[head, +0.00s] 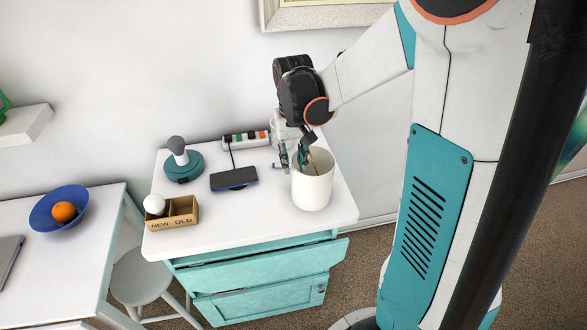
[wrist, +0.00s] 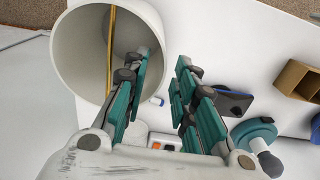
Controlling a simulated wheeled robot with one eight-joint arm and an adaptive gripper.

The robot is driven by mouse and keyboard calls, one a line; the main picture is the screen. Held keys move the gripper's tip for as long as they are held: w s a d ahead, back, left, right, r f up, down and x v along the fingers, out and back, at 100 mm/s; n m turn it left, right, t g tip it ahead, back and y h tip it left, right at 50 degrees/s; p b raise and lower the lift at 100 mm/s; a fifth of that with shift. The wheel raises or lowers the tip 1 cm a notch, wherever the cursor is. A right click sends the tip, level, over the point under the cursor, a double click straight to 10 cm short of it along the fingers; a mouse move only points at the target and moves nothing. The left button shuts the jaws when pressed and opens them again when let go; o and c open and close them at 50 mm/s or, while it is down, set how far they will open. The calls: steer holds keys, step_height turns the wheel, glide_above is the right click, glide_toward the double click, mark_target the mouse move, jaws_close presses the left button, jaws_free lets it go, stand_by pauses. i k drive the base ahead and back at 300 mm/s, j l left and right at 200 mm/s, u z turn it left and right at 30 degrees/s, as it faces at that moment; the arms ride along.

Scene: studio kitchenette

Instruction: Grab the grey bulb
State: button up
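The grey bulb (head: 175,144) stands in a round teal lamp base (head: 183,170) at the back left of the white cabinet top. In the wrist view the grey bulb (wrist: 269,162) is at the lower right, next to the teal base (wrist: 247,130). My gripper (head: 294,157) is at the rim of a white bin (head: 312,188), well to the right of the bulb. In the wrist view my gripper (wrist: 160,85) has its fingers apart with nothing between them. One finger overlaps the bin's opening; contact with the bin is unclear.
A dark tablet-like device (head: 234,179) lies between lamp and bin, with a power strip (head: 246,139) behind. A box (head: 180,213) marked NEW and OLD stands at the front left, a white bulb (head: 154,204) at its NEW side. A thin yellowish stick (wrist: 109,50) is in the bin.

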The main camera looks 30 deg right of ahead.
mark_target(176, 144)
steer(key=i+j+u, duration=0.15)
steer(key=u, duration=0.2)
steer(key=i+j+u, duration=0.1)
steer(key=i+u, duration=0.4)
steer(key=u, duration=0.25)
